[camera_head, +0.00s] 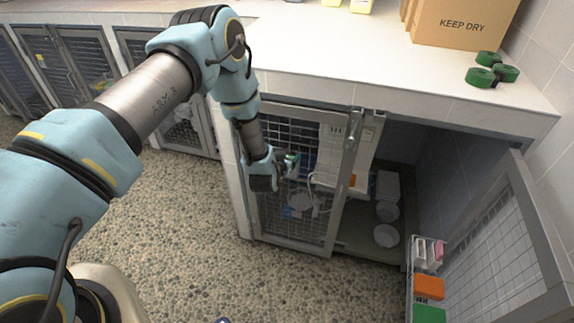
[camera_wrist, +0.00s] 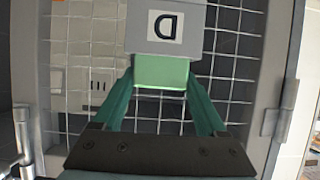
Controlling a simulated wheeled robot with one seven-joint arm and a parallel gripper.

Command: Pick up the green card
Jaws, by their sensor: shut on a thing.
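The green card (camera_wrist: 162,72) is between my gripper's two green fingers in the wrist view. Its upper part meets a grey holder (camera_wrist: 190,40) bearing a white label with an upside-down letter D. I cannot tell how much of the card is inside the holder. My gripper (camera_wrist: 162,80) is shut on the card. In the head view my gripper (camera_head: 285,168) is in front of the wire kennel door, with a small bit of the green card (camera_head: 291,157) showing. The arm partly hides that door.
The mesh kennel door (camera_head: 325,228) is directly behind the card. The counter (camera_head: 330,60) overhangs above.

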